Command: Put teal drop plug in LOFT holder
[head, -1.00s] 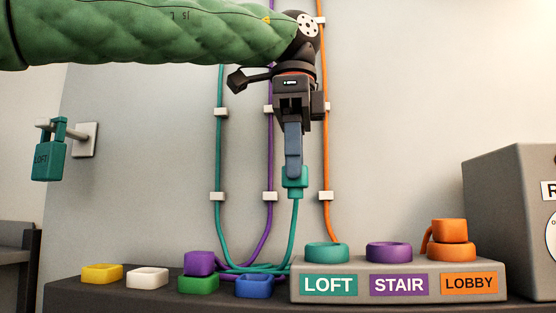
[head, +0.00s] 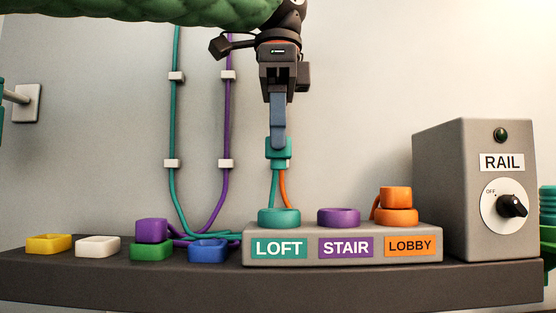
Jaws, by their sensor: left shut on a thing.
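The teal drop plug (head: 278,149) is held in the fingers of my left gripper (head: 278,135), which points straight down. The plug hangs upright above the teal ring of the LOFT holder (head: 279,217), with a clear gap between them. Its teal cord runs down from its underside behind the ring. The LOFT ring looks empty; its label is on the front of the grey block (head: 311,236). My right gripper is not in view.
The purple STAIR ring (head: 338,217) looks empty. An orange plug (head: 395,197) sits on the LOBBY ring. A purple plug (head: 151,230) sits on a green holder (head: 152,250). Yellow, white and blue holders share the shelf. The RAIL box (head: 467,195) stands at right.

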